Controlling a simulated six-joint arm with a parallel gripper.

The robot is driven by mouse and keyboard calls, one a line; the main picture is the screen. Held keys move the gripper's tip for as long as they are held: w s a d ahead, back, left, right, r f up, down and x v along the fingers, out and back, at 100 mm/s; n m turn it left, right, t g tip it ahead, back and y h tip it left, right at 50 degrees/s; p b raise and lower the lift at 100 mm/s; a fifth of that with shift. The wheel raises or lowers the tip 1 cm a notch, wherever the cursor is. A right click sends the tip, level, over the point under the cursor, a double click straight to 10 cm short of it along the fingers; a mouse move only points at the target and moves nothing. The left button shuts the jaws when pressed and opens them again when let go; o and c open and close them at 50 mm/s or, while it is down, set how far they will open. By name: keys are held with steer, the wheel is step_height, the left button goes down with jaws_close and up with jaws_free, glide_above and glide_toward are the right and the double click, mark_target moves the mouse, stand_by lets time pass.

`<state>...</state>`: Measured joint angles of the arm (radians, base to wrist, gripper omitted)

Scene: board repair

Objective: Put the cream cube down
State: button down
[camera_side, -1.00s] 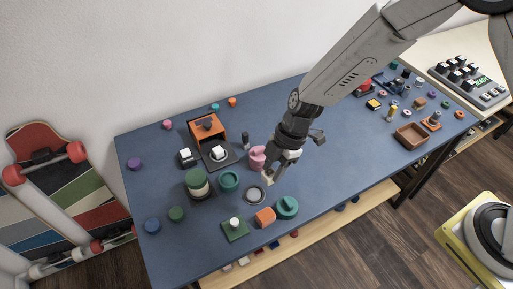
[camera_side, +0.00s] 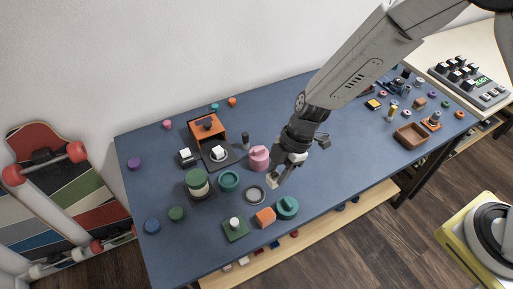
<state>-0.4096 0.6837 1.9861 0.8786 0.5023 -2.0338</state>
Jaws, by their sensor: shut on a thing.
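My gripper (camera_side: 277,177) is above the middle of the blue table, just right of the pink round piece (camera_side: 259,157). It is shut on the small cream cube (camera_side: 271,181), which shows at the fingertips. The cube appears to be held above the tabletop, near a grey ring (camera_side: 255,195); the exact gap is too small to tell.
An orange block (camera_side: 265,217) and a teal round piece (camera_side: 288,207) stand in front. A teal ring (camera_side: 229,181) and a green cylinder (camera_side: 196,182) stand left. A brown tray (camera_side: 411,136) lies right. The blue table (camera_side: 345,165) is clear right of my gripper.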

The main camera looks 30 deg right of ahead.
steer(key=s+d+m, duration=0.1)
steer(key=s+d, duration=0.3)
steer(key=s, duration=0.2)
steer(key=shift+f, duration=0.3)
steer(key=w+a+f, duration=0.1)
steer(key=w+f, duration=0.1)
steer(key=w, duration=0.1)
steer(key=w+a+f, duration=0.2)
steer(key=w+f, duration=0.1)
steer(key=w, duration=0.1)
steer(key=w+a+f, duration=0.2)
steer(key=w+f, duration=0.1)
steer(key=w, duration=0.1)
steer(key=shift+w+a+f, duration=0.1)
steer(key=shift+a+f, duration=0.05)
steer(key=shift+f, duration=0.1)
steer(key=shift+w+a+f, duration=0.2)
steer(key=shift+w+f, duration=0.2)
steer(key=shift+w+a+f, duration=0.1)
steer(key=shift+w+f, duration=0.15)
steer(key=shift+f, duration=1.6)
steer(key=shift+f, duration=0.1)
